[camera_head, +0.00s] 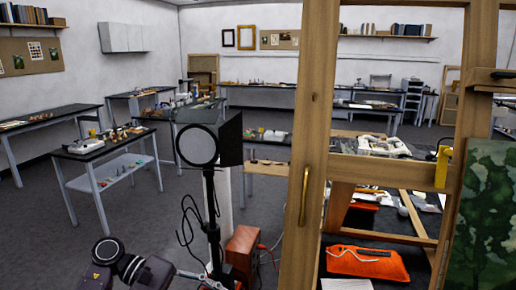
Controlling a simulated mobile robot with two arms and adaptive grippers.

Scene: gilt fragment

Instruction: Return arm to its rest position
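My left arm comes in at the bottom left, with dark rounded joints and a grey band. What looks like my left gripper (204,280) is a silvery part at the bottom edge, to the right of the arm's dark end. It is cut off and small, so its fingers and anything between them cannot be made out. It appears close to the foot of the black lamp stand in the picture; whether they touch cannot be told. My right arm and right gripper are not in view.
A black studio lamp (207,143) stands close by with dangling cables. A reddish-brown box (242,252) is on the floor beside it. Workbenches (95,146) line the left; grey floor (50,225) is open there.

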